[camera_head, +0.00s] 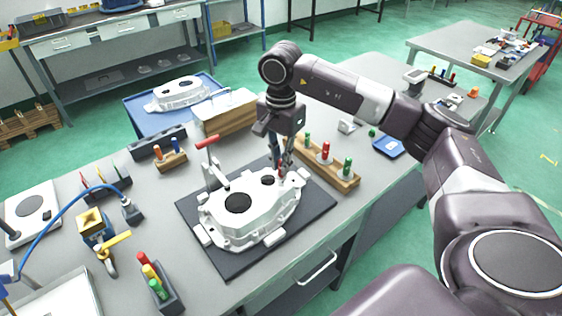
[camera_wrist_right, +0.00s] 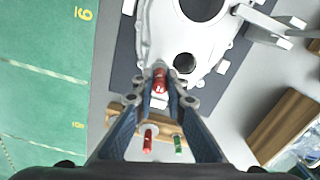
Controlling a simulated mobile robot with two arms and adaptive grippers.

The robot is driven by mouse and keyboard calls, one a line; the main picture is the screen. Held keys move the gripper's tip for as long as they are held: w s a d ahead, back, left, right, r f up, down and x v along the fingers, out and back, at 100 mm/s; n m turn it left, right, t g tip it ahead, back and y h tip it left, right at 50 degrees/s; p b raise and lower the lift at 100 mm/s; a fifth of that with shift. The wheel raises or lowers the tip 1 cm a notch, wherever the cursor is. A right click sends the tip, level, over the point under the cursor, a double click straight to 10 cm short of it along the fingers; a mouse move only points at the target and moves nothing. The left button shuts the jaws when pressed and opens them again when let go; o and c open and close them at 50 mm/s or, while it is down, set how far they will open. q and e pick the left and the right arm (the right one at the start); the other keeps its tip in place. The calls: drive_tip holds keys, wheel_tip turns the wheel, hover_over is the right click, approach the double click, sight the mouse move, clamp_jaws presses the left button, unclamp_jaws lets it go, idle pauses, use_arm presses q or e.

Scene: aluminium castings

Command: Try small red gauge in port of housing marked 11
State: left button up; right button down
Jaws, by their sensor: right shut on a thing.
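The grey-white aluminium housing (camera_head: 225,215) lies on a dark mat (camera_head: 312,212) on the bench. My right gripper (camera_head: 280,170) points down at the housing's right end, shut on the small red gauge (camera_wrist_right: 159,84). In the wrist view, the red gauge sits between the fingertips (camera_wrist_right: 160,86) at the housing's edge. Its lower end is hidden, so I cannot tell whether it is in a port. My left gripper is not in view.
A wooden rack (camera_head: 346,183) with green and red gauges stands right of the mat. A red-handled clamp (camera_head: 208,143) rises behind the housing. A gauge block (camera_head: 160,283) stands at the front left. Another housing (camera_head: 180,93) sits on a blue surface behind.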

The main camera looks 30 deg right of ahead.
drive_tip(key=shift+f+b, duration=0.4)
drive_tip(key=shift+f, duration=0.25)
idle(1.1)
drive_tip(key=shift+r+p, duration=1.65)
drive_tip(key=shift+r, duration=1.05)
